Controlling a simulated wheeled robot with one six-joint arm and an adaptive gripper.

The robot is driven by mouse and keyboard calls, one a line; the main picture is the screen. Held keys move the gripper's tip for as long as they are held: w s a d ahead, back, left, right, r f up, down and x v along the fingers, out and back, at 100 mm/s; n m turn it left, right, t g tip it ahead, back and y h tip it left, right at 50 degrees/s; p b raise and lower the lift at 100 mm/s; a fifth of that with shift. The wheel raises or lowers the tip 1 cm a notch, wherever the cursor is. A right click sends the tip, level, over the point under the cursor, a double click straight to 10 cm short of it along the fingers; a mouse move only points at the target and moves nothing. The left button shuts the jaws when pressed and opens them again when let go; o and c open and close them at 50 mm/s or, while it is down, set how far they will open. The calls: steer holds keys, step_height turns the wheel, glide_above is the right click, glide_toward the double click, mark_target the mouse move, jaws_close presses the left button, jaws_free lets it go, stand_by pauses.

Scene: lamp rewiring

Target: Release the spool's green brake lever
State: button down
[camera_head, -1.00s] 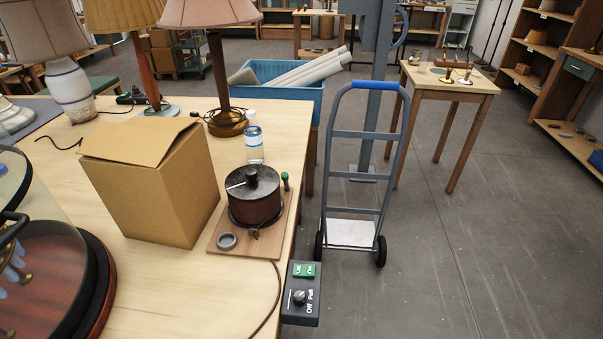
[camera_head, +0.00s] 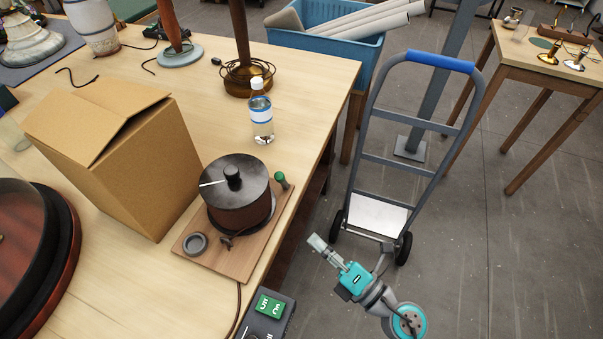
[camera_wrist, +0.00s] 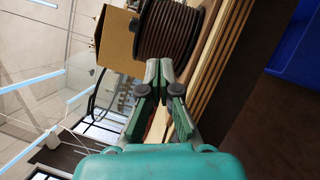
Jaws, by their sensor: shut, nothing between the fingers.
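The spool (camera_head: 238,197) is a dark, wide drum with a black top and centre knob, standing on a wooden board (camera_head: 225,257) near the table's right edge. Its green brake lever (camera_head: 281,180) is a small green-tipped stub at the board's far right corner. My gripper (camera_head: 314,240) is beyond the table edge, to the right of and nearer than the lever, apart from it and empty. In the wrist view my gripper (camera_wrist: 159,72) is shut, with the wound brown spool (camera_wrist: 168,35) behind its fingertips. The green lever cannot be made out in the wrist view.
A cardboard box (camera_head: 120,150) stands left of the spool, and a bottle (camera_head: 261,112) behind it. A control box (camera_head: 265,315) is at the table's front edge. A hand truck (camera_head: 385,190) stands on the floor to the right, behind my gripper.

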mark_target(283, 182)
steer(key=shift+w+d+n, duration=0.2)
steer(key=shift+w+n, duration=0.1)
steer(key=shift+w, duration=0.35)
steer(key=x, duration=1)
steer(key=shift+a, duration=0.15)
steer(key=shift+w+r, duration=0.15)
steer(key=shift+w, duration=0.4)
steer(key=shift+w+r, duration=0.15)
steer(key=shift+w, duration=0.35)
steer(key=shift+w+r, duration=0.3)
steer(key=shift+w, duration=0.45)
